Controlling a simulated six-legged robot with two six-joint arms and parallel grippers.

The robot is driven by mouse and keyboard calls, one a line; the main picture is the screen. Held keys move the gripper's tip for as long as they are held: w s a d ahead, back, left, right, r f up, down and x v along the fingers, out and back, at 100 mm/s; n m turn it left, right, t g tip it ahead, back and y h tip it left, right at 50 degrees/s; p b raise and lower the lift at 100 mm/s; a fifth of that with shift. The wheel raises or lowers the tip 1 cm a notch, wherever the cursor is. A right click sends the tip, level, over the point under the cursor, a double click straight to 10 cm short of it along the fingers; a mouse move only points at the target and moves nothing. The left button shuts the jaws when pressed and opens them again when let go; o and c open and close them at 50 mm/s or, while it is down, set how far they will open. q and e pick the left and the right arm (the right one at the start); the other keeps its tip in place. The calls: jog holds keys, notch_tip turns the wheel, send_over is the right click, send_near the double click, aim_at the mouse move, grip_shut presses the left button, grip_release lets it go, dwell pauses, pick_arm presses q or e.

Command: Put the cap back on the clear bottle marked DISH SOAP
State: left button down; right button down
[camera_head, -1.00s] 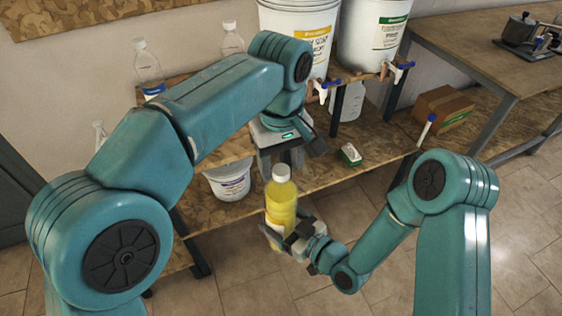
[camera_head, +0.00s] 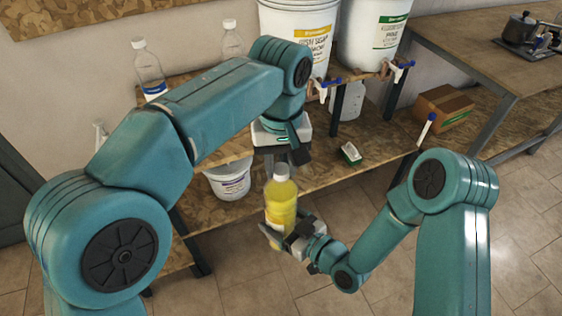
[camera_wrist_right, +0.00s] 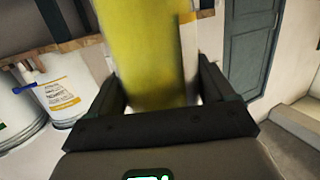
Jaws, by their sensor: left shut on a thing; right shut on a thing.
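The clear bottle (camera_head: 280,212), full of yellow liquid, stands roughly upright in my right gripper (camera_head: 287,238), which is shut around its lower body. Its lettering is too small to read. The white cap (camera_head: 281,171) is at the top of the bottle's neck. My left gripper (camera_head: 284,160) is above the bottle, pointing down and shut on the cap; its fingers hide part of it. In the right wrist view the yellow bottle (camera_wrist_right: 147,60) fills the space between the right fingers; its top is out of frame.
Behind is a wooden shelf (camera_head: 330,180) with a green-and-white sponge (camera_head: 350,153) and a white tub (camera_head: 229,182). White drums (camera_head: 376,30) with taps stand above. Empty clear bottles (camera_head: 149,70) stand at the back left. A cardboard box (camera_head: 443,108) is at right.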

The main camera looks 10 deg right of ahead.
pick_arm(q)
jog(key=m, duration=1.4)
jog(key=shift+m, duration=0.3)
jog(key=c, duration=0.7)
grip_release()
jog(key=shift+r, duration=0.1)
notch_tip(320, 180, up, 7)
jog(key=shift+r, duration=0.15)
jog(key=shift+w, duration=0.1)
